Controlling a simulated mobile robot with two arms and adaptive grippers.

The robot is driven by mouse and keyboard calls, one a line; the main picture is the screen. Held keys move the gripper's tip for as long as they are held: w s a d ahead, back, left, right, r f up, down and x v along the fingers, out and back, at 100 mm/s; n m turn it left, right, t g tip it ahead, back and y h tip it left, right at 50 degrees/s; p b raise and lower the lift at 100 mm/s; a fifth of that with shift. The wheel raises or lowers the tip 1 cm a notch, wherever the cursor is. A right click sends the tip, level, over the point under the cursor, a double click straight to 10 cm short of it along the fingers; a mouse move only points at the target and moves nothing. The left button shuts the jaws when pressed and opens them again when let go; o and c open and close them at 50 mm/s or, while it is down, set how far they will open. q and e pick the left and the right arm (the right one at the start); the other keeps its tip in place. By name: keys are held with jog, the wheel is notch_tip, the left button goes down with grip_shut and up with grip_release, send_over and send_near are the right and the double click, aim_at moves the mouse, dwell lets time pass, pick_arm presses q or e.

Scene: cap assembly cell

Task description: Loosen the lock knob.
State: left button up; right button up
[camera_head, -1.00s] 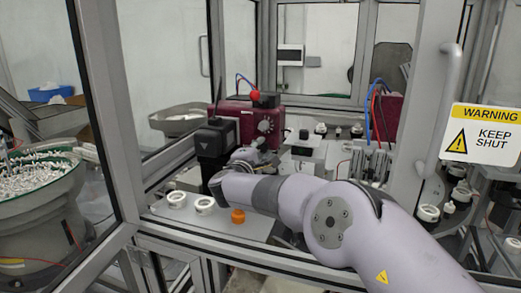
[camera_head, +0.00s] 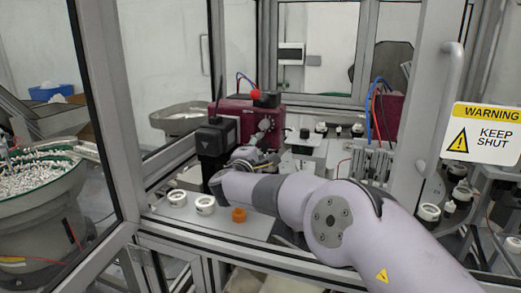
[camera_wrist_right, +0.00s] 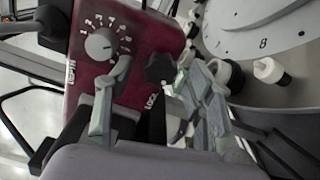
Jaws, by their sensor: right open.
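The black lobed lock knob (camera_wrist_right: 159,69) sits on the maroon unit (camera_wrist_right: 130,35), beside the printed word LOCK, in the right wrist view. My right gripper (camera_wrist_right: 153,78) is open, with one grey finger on each side of the knob as seen there. I cannot tell whether either finger touches it. A grey pointer dial (camera_wrist_right: 101,44) with a printed scale is on the same face. In the head view the maroon unit (camera_head: 246,109) stands behind my right gripper (camera_head: 262,143), whose fingers partly cover its front. The lock knob is not clear there. My left gripper is not in view.
A black box (camera_head: 210,143) stands left of the maroon unit. A round plate (camera_wrist_right: 255,35) and a black-and-white part (camera_wrist_right: 268,70) are right of the unit in the wrist view.

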jog(key=v, duration=0.7)
jog(key=shift+s, duration=0.25)
dwell(0.3)
